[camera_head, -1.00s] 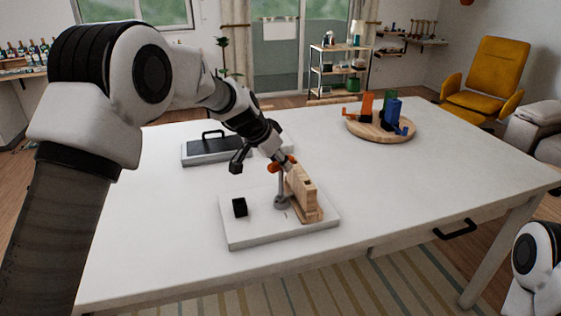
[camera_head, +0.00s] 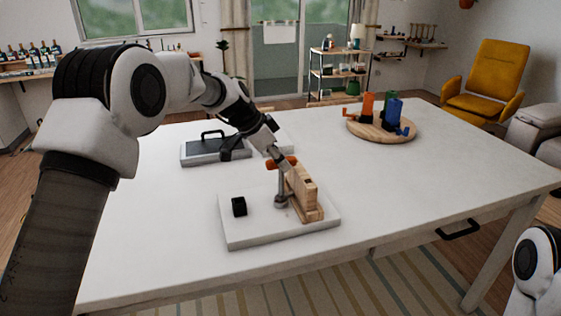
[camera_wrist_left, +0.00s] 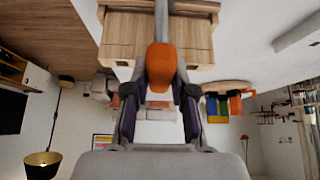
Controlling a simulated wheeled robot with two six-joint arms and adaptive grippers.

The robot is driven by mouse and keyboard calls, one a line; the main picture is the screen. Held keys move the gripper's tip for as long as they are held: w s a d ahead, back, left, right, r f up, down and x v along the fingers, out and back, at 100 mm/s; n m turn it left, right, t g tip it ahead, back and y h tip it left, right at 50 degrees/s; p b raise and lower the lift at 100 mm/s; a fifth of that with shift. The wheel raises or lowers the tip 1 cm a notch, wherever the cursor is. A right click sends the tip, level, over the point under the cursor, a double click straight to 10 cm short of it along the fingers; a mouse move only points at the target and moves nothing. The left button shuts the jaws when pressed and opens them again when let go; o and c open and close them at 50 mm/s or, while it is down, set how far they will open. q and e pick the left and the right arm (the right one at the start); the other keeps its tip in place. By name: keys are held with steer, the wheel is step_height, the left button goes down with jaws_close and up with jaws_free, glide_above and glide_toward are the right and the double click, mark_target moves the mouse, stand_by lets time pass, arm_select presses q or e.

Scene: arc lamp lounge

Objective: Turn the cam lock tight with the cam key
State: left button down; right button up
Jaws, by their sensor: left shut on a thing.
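The cam key has an orange handle (camera_head: 272,163) and a grey upright shaft (camera_head: 281,186) whose foot meets a grey round fitting on the white board (camera_head: 262,232). This fitting looks like the cam lock (camera_head: 281,203), beside a light wooden block (camera_head: 302,187). My left gripper (camera_head: 283,160) reaches down from upper left and is shut on the orange handle. In the left wrist view, the handle (camera_wrist_left: 161,62) sits between the fingers, with the wooden block (camera_wrist_left: 120,40) close behind. Fine details of the lock are too small to tell. My right gripper is not in view.
A small black block (camera_head: 239,206) stands on the board's left side. A grey tray with a black handle (camera_head: 213,150) lies behind. A round wooden board (camera_head: 376,131) bears orange, green and blue clamp-like items. The table's right side is clear.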

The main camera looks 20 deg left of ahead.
arm_select(q)
steer(key=shift+r, duration=0.1)
steer(key=shift+r+m+g+h+p, duration=0.15)
steer(key=shift+m+g+h+p, duration=0.15)
steer(key=shift+m+p, duration=0.3)
steer(key=m+g+p, duration=0.1)
steer(key=m, duration=0.1)
steer(key=shift+m+p, duration=0.3)
steer(key=shift+p, duration=0.1)
steer(key=shift+m+g+h, duration=0.3)
